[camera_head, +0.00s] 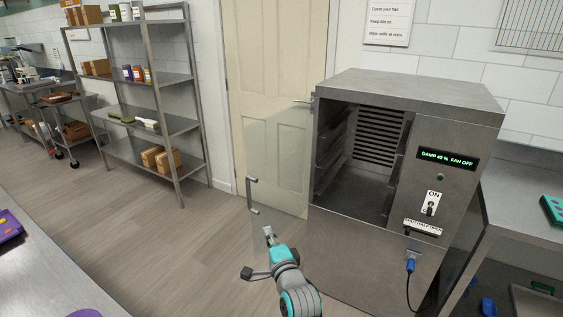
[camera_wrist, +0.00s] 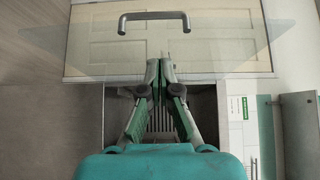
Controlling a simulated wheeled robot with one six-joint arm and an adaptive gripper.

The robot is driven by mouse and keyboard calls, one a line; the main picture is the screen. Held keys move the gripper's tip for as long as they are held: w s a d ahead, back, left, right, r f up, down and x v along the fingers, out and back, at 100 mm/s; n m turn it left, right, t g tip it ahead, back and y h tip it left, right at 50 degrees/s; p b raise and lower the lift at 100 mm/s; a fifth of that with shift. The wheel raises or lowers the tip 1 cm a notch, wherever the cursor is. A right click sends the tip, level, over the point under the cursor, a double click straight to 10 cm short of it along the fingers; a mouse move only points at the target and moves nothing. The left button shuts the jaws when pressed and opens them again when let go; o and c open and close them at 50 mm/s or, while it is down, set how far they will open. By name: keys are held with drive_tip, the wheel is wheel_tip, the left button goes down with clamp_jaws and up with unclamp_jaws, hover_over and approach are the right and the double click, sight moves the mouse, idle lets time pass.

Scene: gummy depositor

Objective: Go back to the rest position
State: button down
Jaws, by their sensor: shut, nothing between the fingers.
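My gripper (camera_head: 268,234) is in the lower middle of the head view, in front of the steel cabinet's lower left side. In the wrist view its two fingers (camera_wrist: 160,68) meet at the tips, with nothing between them. The cabinet's clear glass door (camera_head: 280,165) stands swung open to the left. The door's metal handle (camera_head: 251,197) is just above my gripper in the head view; it also shows in the wrist view (camera_wrist: 153,17), apart from the fingertips. How near the fingers are to the glass, I cannot tell.
The steel cabinet (camera_head: 440,100) is open and its visible chamber looks empty. Its display (camera_head: 447,158) reads FAN OFF. A blue plug (camera_head: 410,265) with a cable is on its front. A steel table (camera_head: 530,205) stands right, shelving (camera_head: 150,115) at the left. The floor (camera_head: 150,235) left is clear.

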drive_tip(key=s+d+f+n+h, duration=0.1)
drive_tip(key=s+d+f+n, duration=0.1)
drive_tip(key=s+d+f, duration=0.6)
drive_tip(key=s+d+f+n+h, duration=0.2)
drive_tip(key=s+d+f, duration=0.1)
drive_tip(key=s, duration=0.8)
drive_tip(key=s+d+f+n+h, duration=0.1)
drive_tip(key=s+d+f+n, duration=0.1)
drive_tip(key=s+d+f, duration=0.6)
drive_tip(key=s+d+r+n+h, duration=0.1)
drive_tip(key=s+r, duration=0.3)
drive_tip(key=s, duration=0.6)
drive_tip(key=s+d+r+n+g+h, duration=0.1)
drive_tip(key=s+r+n, duration=0.3)
drive_tip(key=s, duration=0.7)
drive_tip(key=s+d+r+n, duration=0.2)
drive_tip(key=s+d+r, duration=0.1)
drive_tip(key=s, duration=0.7)
drive_tip(key=shift+s+d+r+g+h, duration=0.15)
drive_tip(key=shift+s+r+g+h, duration=0.2)
drive_tip(key=shift+r, duration=0.3)
